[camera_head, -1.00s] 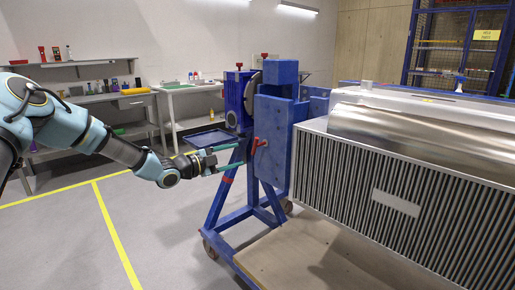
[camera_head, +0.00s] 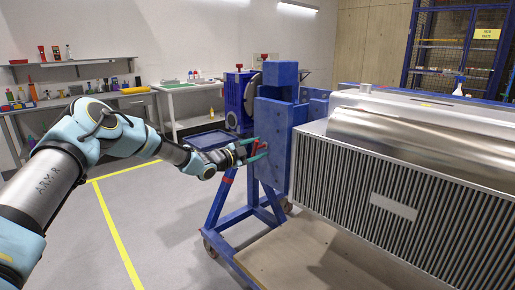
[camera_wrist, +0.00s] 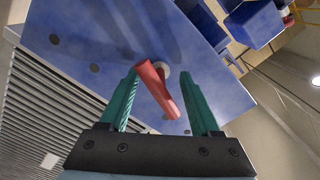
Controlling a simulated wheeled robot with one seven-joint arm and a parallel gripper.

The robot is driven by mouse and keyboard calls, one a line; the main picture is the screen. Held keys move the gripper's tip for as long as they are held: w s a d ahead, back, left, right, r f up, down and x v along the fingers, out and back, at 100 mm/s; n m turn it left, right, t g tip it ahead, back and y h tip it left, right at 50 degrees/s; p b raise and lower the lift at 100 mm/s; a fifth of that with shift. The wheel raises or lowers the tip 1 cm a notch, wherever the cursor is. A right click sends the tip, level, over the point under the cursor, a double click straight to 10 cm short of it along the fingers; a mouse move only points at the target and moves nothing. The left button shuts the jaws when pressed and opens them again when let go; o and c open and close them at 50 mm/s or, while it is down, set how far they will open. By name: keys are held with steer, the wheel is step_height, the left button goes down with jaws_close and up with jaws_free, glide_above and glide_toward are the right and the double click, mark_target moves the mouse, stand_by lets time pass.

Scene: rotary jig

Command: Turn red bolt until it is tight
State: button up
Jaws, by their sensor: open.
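The red bolt (camera_head: 257,148) has a bar-like red handle and sits in the face of the blue jig plate (camera_head: 272,172) in the head view. In the wrist view the red bolt (camera_wrist: 160,86) shows large, its handle slanting down to the right from a pale round shank at the plate. My gripper (camera_head: 262,149) is at the bolt, with its green fingers apart. In the wrist view my gripper (camera_wrist: 163,98) has one finger on each side of the red handle, with gaps visible, so it is open around the bolt without gripping it.
A large ribbed metal unit (camera_head: 400,190) stands to the right of the jig plate. A blue wheeled stand (camera_head: 228,215) is below the plate. A workbench (camera_head: 190,98) and shelf (camera_head: 80,62) line the back wall. The floor at left is clear.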

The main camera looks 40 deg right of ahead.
jaws_close()
stand_by(0.5)
